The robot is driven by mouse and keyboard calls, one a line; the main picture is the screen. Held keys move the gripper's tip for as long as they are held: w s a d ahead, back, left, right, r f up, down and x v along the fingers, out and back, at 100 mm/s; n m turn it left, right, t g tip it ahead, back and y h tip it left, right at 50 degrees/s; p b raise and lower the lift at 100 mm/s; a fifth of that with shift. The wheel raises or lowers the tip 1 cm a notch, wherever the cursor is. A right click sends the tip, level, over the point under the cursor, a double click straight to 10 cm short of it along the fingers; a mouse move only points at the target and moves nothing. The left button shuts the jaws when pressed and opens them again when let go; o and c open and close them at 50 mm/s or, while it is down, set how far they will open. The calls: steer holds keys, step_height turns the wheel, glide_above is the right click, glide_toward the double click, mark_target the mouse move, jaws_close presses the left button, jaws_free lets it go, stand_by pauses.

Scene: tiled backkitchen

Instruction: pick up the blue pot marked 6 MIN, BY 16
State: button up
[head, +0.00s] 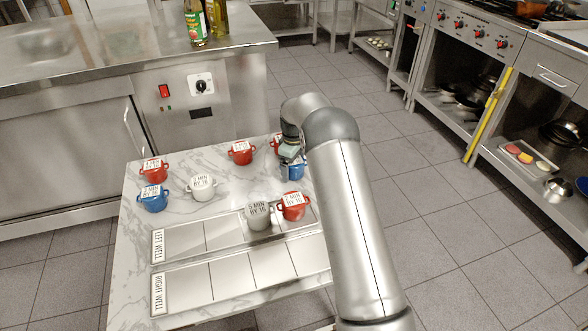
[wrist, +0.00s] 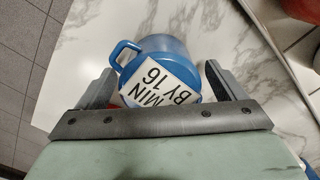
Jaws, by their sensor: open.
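A blue pot (wrist: 165,45) with a white label lies between the fingers of my gripper (wrist: 160,72) in the wrist view. The label shows "MIN" and "BY 16"; its number is hidden by the gripper body. My gripper is open, one finger on each side of the pot, with no clear contact. The pot's handle points left. In the head view this blue pot (head: 297,173) is partly hidden by my gripper (head: 291,158) at the table's right edge. Another blue pot (head: 152,200) stands at the left; its label's number is too small to read surely.
Red pots (head: 241,156), (head: 153,173) and a white pot (head: 201,192) stand on the marble table (head: 135,225). The right well (head: 190,285) is empty.

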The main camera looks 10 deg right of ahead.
steer(key=shift+c, duration=0.3)
steer(key=shift+r, duration=0.1)
steer(key=c, duration=1.2)
